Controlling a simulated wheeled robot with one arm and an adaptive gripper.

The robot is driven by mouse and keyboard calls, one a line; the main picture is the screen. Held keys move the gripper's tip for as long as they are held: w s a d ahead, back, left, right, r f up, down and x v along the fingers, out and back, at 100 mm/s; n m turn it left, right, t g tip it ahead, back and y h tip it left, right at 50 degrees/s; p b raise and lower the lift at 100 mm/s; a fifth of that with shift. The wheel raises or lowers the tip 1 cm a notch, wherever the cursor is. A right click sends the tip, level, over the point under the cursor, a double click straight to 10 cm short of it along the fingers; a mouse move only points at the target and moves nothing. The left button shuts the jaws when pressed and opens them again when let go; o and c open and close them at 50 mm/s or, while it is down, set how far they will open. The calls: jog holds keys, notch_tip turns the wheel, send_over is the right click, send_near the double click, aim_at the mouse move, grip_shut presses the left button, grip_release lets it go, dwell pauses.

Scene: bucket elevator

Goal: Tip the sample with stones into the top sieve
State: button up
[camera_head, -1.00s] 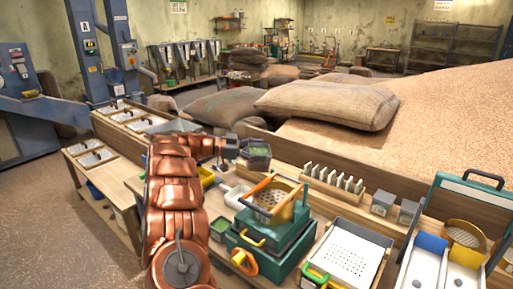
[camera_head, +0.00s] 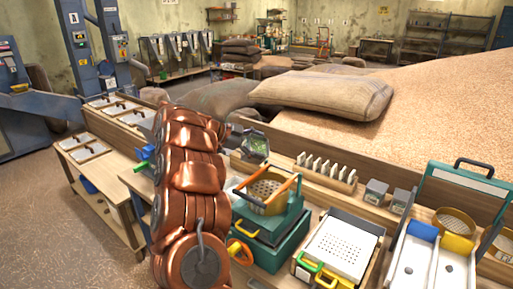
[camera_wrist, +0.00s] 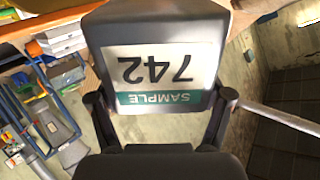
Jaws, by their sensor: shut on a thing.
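My gripper (camera_wrist: 162,110) is shut on a dark grey sample cup (camera_wrist: 160,25) with a label reading SAMPLE 742, upside down in the wrist view. The visible sieve floor looks bare.
Right of the shaker stands a white perforated tray (camera_head: 343,246). Blue and yellow scoops (camera_head: 424,232) lie farther right. A wooden rack (camera_head: 326,173) and small grey boxes (camera_head: 376,192) stand behind. My arm hides part of the bench at left.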

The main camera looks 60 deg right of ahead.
jog(key=shift+s+r+m+t, duration=0.5)
jog(key=shift+r+m+t, duration=0.15)
jog(key=shift+t, duration=0.45)
jog(key=shift+s+a, duration=0.1)
jog(key=shift+s, duration=0.05)
jog(key=shift+m+t+b, duration=0.35)
jog(key=shift+t+b, duration=0.15)
jog(key=shift+b, duration=0.45)
jog(key=shift+s+t+b, duration=0.2)
jog(key=shift+t+b, duration=0.1)
jog(key=shift+b, duration=0.4)
jog(key=shift+s+a+r+m+t+b, duration=0.1)
jog(key=shift+s+r+m+t+b, duration=0.15)
jog(key=shift+b, duration=0.4)
jog(key=shift+t+b, duration=0.25)
jog(key=shift+b, duration=0.15)
